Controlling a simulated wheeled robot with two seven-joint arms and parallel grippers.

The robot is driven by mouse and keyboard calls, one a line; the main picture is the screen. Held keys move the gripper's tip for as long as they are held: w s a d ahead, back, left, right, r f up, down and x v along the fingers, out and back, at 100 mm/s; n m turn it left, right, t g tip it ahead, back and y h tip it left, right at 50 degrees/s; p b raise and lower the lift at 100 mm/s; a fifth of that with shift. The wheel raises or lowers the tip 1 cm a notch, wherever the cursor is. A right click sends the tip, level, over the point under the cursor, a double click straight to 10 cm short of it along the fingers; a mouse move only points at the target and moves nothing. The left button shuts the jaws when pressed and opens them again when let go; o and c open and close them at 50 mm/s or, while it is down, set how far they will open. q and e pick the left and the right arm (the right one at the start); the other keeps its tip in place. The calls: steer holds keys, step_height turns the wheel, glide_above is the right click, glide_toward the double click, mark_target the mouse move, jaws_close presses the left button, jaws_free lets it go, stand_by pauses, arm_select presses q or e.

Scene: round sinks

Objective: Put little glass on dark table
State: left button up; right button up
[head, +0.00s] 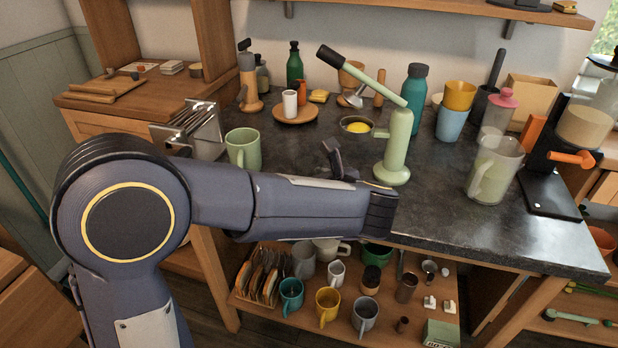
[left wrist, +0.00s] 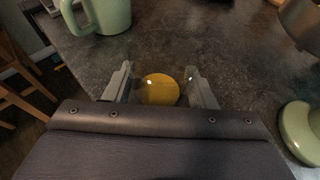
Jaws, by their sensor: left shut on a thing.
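The little glass (left wrist: 160,89) shows in the left wrist view as a round amber-yellow shape between the two fingers of my left gripper (left wrist: 160,86). The gripper is shut on it. In the head view my left gripper (head: 337,160) is partly hidden behind my forearm, and the glass is hidden there. The dark table (head: 450,225) has a dark stone-like top and lies under the gripper. I cannot tell whether the glass touches it. My right gripper is not in view.
A green mug (head: 243,148) stands left of the gripper, and a green lever press (head: 397,150) stands to its right. A translucent pitcher (head: 495,170) is farther right. Cups and bottles line the back. A shelf with several mugs (head: 328,305) is below. The table's front right is clear.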

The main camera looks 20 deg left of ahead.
arm_select(q)
steer(key=shift+f+b, duration=0.4)
steer(key=shift+f, duration=0.05)
steer(key=o, duration=1.2)
